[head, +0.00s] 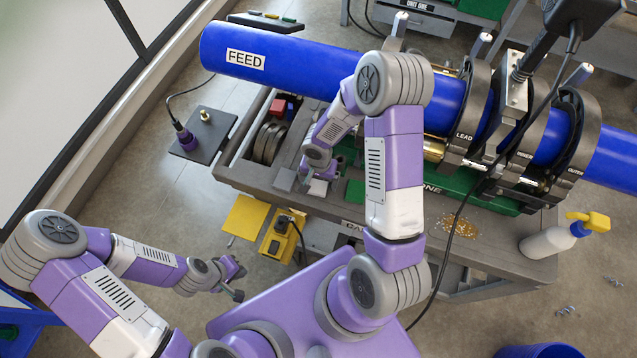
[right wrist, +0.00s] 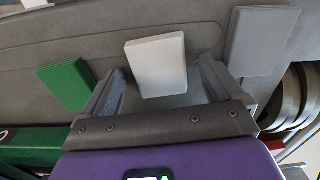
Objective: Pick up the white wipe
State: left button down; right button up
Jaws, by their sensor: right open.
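The white wipe (right wrist: 156,64) is a flat pale rectangle on the grey cart top. In the right wrist view it shows between the fingers of my right gripper (right wrist: 163,72), with a gap on each side. My right gripper is open and empty, pointing down at the wipe. In the head view my right gripper (head: 307,180) is over the cart's left part, and the arm partly hides the wipe (head: 319,187). My left gripper (head: 238,281) hangs low in front of the cart, its fingers apart and nothing between them.
A green pad (right wrist: 67,83) and a grey pad (right wrist: 261,40) lie on either side of the wipe. Dark rings (head: 270,140) stand left on the cart. A blue FEED pipe (head: 300,62) runs behind in clamps.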

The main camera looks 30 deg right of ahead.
jog(key=c, duration=1.1)
